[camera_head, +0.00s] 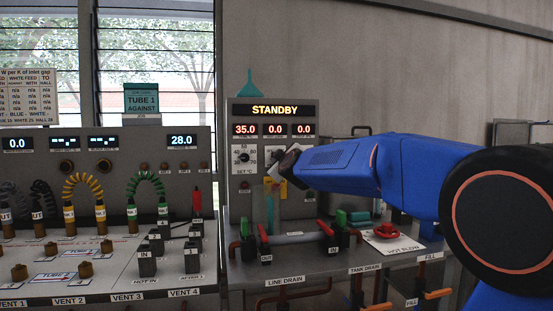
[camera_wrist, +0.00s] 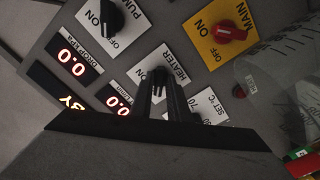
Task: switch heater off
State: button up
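The heater switch (camera_wrist: 158,76) is a dark knob on a white plate lettered HEATER, with ON at its left in the wrist view. My gripper (camera_wrist: 160,84) is right at this knob, its two dark fingers close together in front of it. The fingers hide much of the knob, so I cannot tell which way it points or whether they grip it. In the head view my gripper (camera_head: 282,167) covers most of the heater plate on the control panel (camera_head: 233,200). The panel display (camera_head: 275,110) reads STANDBY, with 35.0, 0.0 and 0.0 below.
The black pump knob (camera_wrist: 113,17) and the red main knob (camera_wrist: 229,33) on a yellow plate flank the heater plate closely. A set-temperature dial (camera_head: 243,156) is on the panel. A clear graduated cylinder (camera_wrist: 285,90) stands close by. Pipes and valves (camera_head: 335,235) cover the bench below.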

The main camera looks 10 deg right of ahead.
jog(key=shift+o, duration=1.3)
jog(key=s, duration=0.7)
jog(key=shift+r, duration=0.1)
jog(key=s, duration=1.7)
jog(key=shift+s, duration=0.2)
jog(key=shift+c, duration=0.3)
